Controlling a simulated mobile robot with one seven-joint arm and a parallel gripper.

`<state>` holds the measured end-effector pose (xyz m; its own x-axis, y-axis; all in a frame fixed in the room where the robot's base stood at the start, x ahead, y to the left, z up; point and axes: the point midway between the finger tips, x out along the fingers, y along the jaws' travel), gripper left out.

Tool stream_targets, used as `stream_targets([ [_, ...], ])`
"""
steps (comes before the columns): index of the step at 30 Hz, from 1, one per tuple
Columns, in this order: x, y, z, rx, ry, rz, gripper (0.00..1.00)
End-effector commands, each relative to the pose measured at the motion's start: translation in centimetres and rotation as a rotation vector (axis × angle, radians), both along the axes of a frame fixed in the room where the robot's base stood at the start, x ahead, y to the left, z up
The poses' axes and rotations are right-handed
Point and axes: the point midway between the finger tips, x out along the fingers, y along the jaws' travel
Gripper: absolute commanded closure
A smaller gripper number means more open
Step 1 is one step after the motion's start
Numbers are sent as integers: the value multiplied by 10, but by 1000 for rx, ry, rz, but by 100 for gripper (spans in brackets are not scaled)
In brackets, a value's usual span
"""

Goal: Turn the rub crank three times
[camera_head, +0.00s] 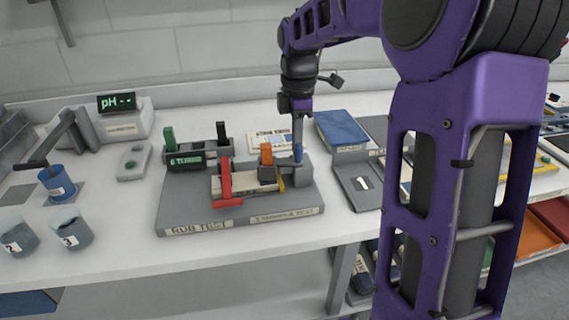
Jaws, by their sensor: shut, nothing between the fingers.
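The rub test unit (178,211) is a grey base on the bench, with a front label reading RUB TEST. A red crank-shaped handle (226,184) stands on its left-middle part, with a red bar reaching down to the front. An orange block (267,158) sits to its right, beside a pale strip. A small dark display (187,160) with green characters stands at the back left; I cannot read it surely. My gripper (298,156) points down at the unit's right end, right of the orange block and apart from the red handle. It is shut; whether its tips touch the unit is unclear.
A pH meter (124,124), a blue cup (57,184) and two grey-blue cups (70,228) stand to the left. A blue-topped box (342,132) and a grey scale-like device (358,187) are to the right. My arm hides part of the right side. The bench front is clear.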

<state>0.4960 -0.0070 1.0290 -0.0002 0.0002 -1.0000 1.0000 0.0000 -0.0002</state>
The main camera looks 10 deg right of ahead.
Motion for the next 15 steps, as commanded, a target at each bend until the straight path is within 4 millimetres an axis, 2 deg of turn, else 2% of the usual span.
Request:
stream_targets([
  [7,-3,0,0,0,-1,0,100],
  [15,-23,1,0,-1,-1,-1,100],
])
